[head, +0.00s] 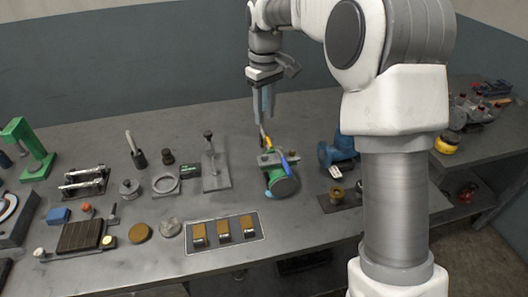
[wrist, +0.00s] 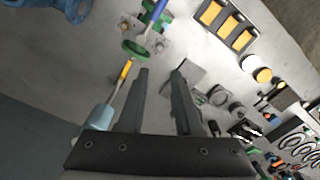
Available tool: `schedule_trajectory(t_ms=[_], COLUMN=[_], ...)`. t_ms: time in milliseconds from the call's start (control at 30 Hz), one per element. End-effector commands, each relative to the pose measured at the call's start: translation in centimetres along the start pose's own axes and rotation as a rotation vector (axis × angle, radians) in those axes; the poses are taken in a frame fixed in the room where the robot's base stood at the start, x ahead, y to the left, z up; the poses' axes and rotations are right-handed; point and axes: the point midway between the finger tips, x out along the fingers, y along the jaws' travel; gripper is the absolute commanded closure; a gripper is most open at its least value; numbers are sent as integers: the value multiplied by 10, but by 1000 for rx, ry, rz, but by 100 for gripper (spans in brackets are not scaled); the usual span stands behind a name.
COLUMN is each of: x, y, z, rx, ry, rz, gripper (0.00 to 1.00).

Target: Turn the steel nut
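My gripper (head: 264,112) is above the back middle of the bench, pointing down. In the wrist view its two fingers (wrist: 160,75) are apart with nothing held between them. A steel nut cannot be picked out for certain. A short round grey metal piece (head: 129,188) stands on the bench to the left of my gripper and may be it. A flat round grey metal piece (head: 170,227) lies nearer the front. Both are well away from my gripper, and their details are too small to read.
A green fixture with a blue bar (head: 283,178) is just below my gripper, with a yellow tool (head: 265,137) close to the fingers. A post on a grey plate (head: 217,182) stands left of it. A blue vise-like piece (head: 338,155) is right. A three-switch panel (head: 223,233) lies in front.

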Motion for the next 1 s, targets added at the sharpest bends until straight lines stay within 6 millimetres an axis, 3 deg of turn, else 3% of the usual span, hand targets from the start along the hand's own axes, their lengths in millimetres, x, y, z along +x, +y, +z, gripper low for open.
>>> schedule_trajectory(t_ms=[200,500,700,1000], x=[52,111,132,137], y=[0,0,0,0], z=[1,1,0,0], rx=[1,1,1,1], ry=[-4,-3,-1,1], rz=[-2,-1,0,1], gripper=[66,66,66,66])
